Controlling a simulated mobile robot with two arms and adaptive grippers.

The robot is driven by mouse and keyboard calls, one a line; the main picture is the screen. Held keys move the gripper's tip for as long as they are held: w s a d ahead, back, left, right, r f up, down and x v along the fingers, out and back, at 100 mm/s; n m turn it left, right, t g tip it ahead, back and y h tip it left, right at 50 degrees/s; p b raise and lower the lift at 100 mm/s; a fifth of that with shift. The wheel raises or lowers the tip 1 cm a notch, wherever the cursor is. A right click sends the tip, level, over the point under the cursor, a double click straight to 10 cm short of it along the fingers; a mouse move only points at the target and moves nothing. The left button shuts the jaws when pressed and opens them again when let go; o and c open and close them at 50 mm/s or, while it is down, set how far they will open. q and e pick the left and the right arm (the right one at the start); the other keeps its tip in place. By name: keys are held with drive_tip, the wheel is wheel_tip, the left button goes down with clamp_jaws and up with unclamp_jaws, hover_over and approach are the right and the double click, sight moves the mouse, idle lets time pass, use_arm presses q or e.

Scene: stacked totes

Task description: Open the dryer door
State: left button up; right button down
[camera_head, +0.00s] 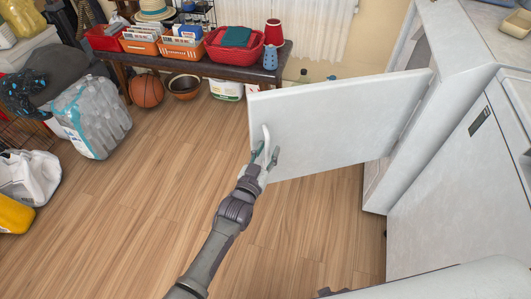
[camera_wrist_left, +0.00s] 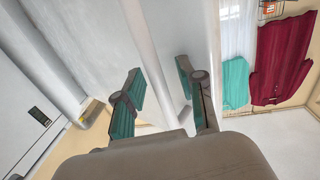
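The white dryer door (camera_head: 335,122) stands swung wide open from the white dryer (camera_head: 425,100) on the right. Its curved white handle (camera_head: 266,136) is near the free edge. My left gripper (camera_head: 266,156) is at the handle, with one finger on each side of it. The fingers are spread, with visible space around the handle in the head view. In the left wrist view, the teal-padded fingers (camera_wrist_left: 160,92) stand apart with the white handle (camera_wrist_left: 158,50) between them. Whether a pad touches the handle is unclear. My right gripper is not in view.
A dark bench (camera_head: 205,70) with bins and baskets stands along the back wall. The wooden floor left of the door is clear.

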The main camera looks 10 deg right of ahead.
use_arm(q)
drive_tip(key=v, duration=1.2)
